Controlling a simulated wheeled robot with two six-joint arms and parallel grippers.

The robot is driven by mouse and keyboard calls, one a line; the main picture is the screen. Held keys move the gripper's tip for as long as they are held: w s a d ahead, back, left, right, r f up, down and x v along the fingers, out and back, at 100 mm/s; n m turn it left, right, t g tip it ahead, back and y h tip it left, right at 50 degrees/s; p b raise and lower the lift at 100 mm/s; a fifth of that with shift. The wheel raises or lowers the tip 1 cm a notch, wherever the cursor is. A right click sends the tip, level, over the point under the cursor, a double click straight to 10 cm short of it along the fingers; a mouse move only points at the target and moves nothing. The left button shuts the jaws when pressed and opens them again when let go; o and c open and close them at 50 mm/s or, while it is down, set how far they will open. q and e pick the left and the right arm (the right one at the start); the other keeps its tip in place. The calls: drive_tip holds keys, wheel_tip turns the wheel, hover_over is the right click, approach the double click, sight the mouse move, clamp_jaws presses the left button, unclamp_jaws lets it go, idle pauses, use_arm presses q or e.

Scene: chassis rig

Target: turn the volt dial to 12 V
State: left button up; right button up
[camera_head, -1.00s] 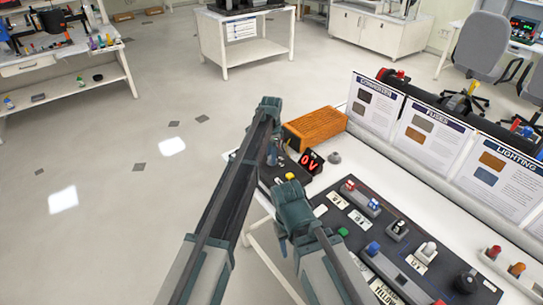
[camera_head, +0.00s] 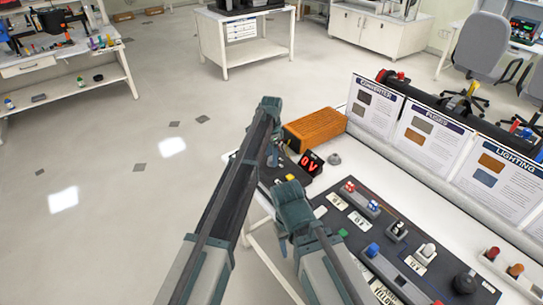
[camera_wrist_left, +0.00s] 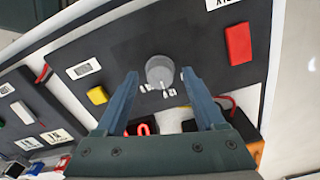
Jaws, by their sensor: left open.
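The grey round volt dial (camera_wrist_left: 160,70) sits on a dark panel (camera_wrist_left: 115,40) in the left wrist view, with small white marks along its lower edge. My left gripper (camera_wrist_left: 160,74) is open, with one finger on each side of the dial and gaps between. In the head view my left gripper (camera_head: 272,156) points down over the panel, and the dial cannot be made out there. The red display (camera_head: 311,163) reads 0 V. My right arm (camera_head: 293,205) is bent over the front edge of the bench; its fingers are mostly hidden.
An orange ribbed box (camera_head: 314,128) stands behind the display. A yellow button (camera_wrist_left: 98,95) and a red block (camera_wrist_left: 238,43) flank the dial. A dark board with several switches and labels (camera_head: 375,235) lies to the right. Upright signs (camera_head: 430,132) line the back.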

sight(271, 159)
use_arm(q)
wheel_tip(271, 159, up, 13)
drive_tip(key=p, duration=1.2)
drive_tip(key=shift+p, duration=0.3)
drive_tip(key=s+a+n, duration=0.5)
drive_tip(key=s+a, duration=0.1)
drive_tip(key=s, duration=0.6)
drive_tip(key=s+a+n, duration=0.4)
drive_tip(key=s+a, duration=0.1)
drive_tip(key=s, duration=0.6)
drive_tip(key=s+a+n, duration=0.5)
drive_tip(key=s+a, duration=0.1)
drive_tip(key=s, duration=0.6)
drive_tip(key=s+d+m+y, duration=0.1)
drive_tip(key=s+d+m, duration=0.3)
drive_tip(key=d, duration=0.7)
drive_tip(key=shift+s, duration=0.25)
